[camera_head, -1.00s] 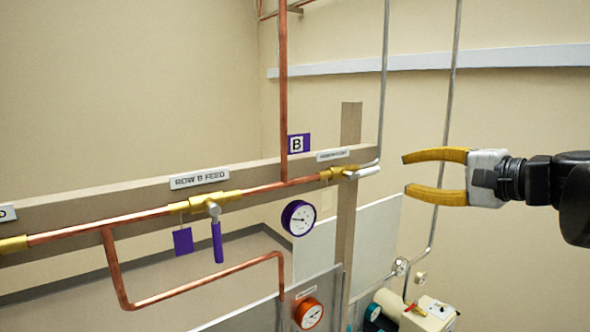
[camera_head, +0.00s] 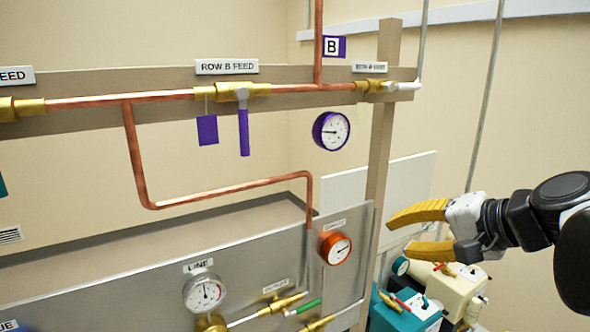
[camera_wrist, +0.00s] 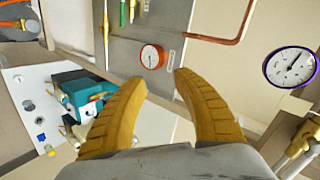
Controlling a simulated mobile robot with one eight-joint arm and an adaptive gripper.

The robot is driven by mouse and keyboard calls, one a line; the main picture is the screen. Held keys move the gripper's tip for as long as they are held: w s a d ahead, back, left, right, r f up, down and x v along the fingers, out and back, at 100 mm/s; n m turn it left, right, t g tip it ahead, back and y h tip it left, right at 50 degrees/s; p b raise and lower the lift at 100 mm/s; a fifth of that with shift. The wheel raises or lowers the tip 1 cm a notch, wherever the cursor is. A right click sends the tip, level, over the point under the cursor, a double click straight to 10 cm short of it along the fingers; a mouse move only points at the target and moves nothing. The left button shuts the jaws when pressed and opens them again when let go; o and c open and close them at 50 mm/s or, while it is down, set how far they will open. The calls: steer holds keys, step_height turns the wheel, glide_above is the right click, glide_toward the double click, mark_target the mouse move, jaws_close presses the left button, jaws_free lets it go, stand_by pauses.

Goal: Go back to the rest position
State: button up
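My gripper (camera_head: 424,233) is at the right of the head view, with its two yellow fingers spread apart and pointing left. Nothing is between the fingers. In the wrist view the open fingers (camera_wrist: 160,92) reach up from the bottom edge with a clear gap between them. The gripper is in front of the wall and apart from the pipes and panel. The purple-handled valve (camera_head: 243,125) on the ROW B FEED line hangs with its handle pointing down, left of the gripper.
A purple gauge (camera_head: 331,131) and an orange gauge (camera_head: 336,248) are left of my gripper. A grey panel (camera_head: 120,280) with a LINE gauge (camera_head: 204,293) fills the lower left. Teal and cream pump units (camera_head: 460,290) stand below the gripper.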

steer(key=s+f+n+h+b, duration=0.2)
steer(key=s+f+b, duration=0.2)
steer(key=f, duration=1)
steer(key=s+f+n+g+h+b, duration=0.1)
steer(key=s+f+n+h+b, duration=0.1)
steer(key=f+b, duration=0.9)
steer(key=s+f+n+g+h+b, duration=0.1)
steer(key=s+f+n+b, duration=0.3)
steer(key=f, duration=1.4)
steer(key=s+a+h+b, duration=0.1)
steer(key=s+b, duration=0.1)
steer(key=b, duration=0.1)
steer(key=shift+s+f+b, duration=0.3)
steer(key=shift+b, duration=0.1)
